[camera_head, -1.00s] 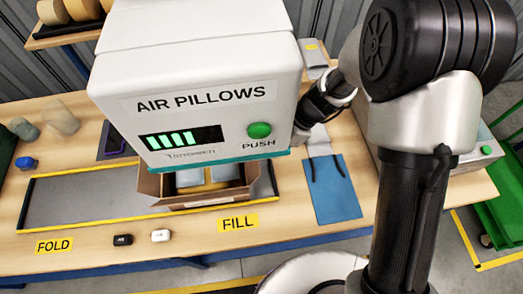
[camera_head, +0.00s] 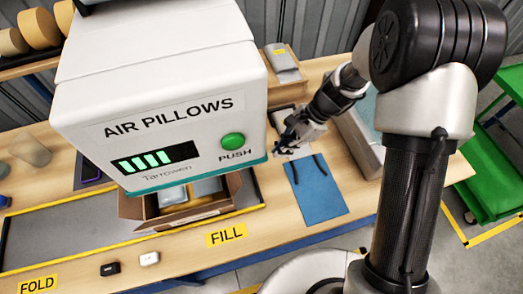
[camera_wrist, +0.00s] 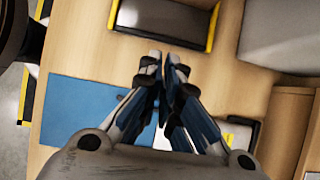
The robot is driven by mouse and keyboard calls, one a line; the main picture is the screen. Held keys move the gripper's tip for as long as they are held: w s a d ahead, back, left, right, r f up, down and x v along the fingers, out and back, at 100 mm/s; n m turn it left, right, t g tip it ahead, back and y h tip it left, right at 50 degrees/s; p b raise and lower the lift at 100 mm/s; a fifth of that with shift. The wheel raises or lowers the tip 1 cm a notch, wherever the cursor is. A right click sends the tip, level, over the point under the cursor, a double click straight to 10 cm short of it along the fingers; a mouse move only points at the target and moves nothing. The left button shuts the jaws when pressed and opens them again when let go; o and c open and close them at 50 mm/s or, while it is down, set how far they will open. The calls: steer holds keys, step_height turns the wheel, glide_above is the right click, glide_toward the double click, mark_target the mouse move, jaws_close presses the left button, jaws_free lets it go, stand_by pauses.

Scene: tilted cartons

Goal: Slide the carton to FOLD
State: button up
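The open cardboard carton (camera_head: 205,213) stands on the grey track (camera_head: 70,228) at its FILL end, under the white air pillows machine (camera_head: 150,90). Pale pillows show inside it, and the machine hides its back part. The FILL label (camera_head: 226,235) is in front of it; the FOLD label (camera_head: 38,285) is at the lower left. My gripper (camera_head: 283,151) is right of the machine, above the table and apart from the carton. In the wrist view my gripper's fingertips (camera_wrist: 164,62) are together with nothing between them. The carton is not recognisable there.
A black item (camera_head: 110,268) and a white item (camera_head: 149,258) lie on the front edge strip. A grey box (camera_head: 362,135) stands at the right. The track left of the carton looks clear.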

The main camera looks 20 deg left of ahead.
steer(key=o, duration=0.4)
steer(key=d+r+n+t, duration=0.1)
steer(key=d+r+n, duration=0.1)
steer(key=r, duration=0.6)
steer(key=shift+s+d+r+h, duration=0.15)
steer(key=shift+s+d+h, duration=0.2)
steer(key=shift+d, duration=0.25)
steer(key=shift+o, duration=0.5)
steer(key=s+d+r+n+t+h, duration=0.1)
steer(key=s+d+r+n, duration=0.3)
steer(key=r, duration=0.6)
steer(key=shift+s+d+t, duration=0.55)
steer(key=shift+d+t, duration=0.15)
steer(key=shift+d, duration=0.25)
steer(key=s+d+r+n+t+h, duration=0.3)
steer(key=s+d+r+n+t, duration=0.1)
steer(key=s+d, duration=0.6)
step_height(320, 180, up, 3)
steer(key=shift+s+f+n, duration=0.1)
steer(key=shift+s+n, duration=0.7)
steer(key=shift+s, duration=0.45)
steer(key=shift+h, duration=0.25)
